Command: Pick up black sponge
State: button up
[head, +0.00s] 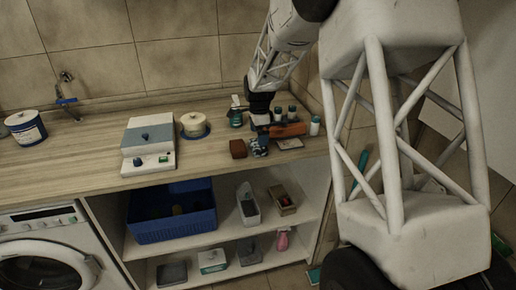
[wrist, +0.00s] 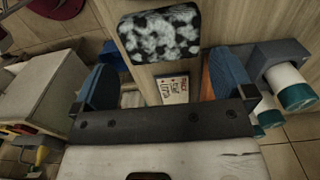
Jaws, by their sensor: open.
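The black sponge, mottled black and white (wrist: 160,36), lies on the counter in the wrist view. It is just beyond my gripper (wrist: 157,75), whose two fingers are spread wide with nothing between them. The sponge lies roughly centred across the gap and looks narrower than it. In the head view the small speckled sponge (head: 259,148) lies near the counter's front edge, close below my gripper (head: 272,133). My gripper partly hides the things behind it there.
A brown block (head: 238,149) lies just left of the sponge. Several white-and-teal bottles stand close behind and right, one being a bottle (head: 315,126). A tub (head: 194,125) and a scale-like device (head: 148,143) stand further left. Shelves below hold a blue basin (head: 172,228).

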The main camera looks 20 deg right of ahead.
jog(key=shift+f, duration=0.15)
jog(key=shift+a+f, duration=0.15)
jog(key=shift+f, duration=2.3)
jog(key=c, duration=0.6)
jog(key=shift+w+r, duration=0.1)
jog(key=shift+r, duration=0.9)
jog(key=shift+s+r, duration=0.3)
jog(key=shift+r, duration=0.5)
jog(key=s, duration=0.5)
jog(key=s+r, duration=0.1)
jog(key=s, duration=0.4)
jog(key=s+a, duration=0.1)
jog(key=s, duration=0.4)
jog(key=shift+s+a+r, duration=0.1)
jog(key=shift+s+r, duration=0.1)
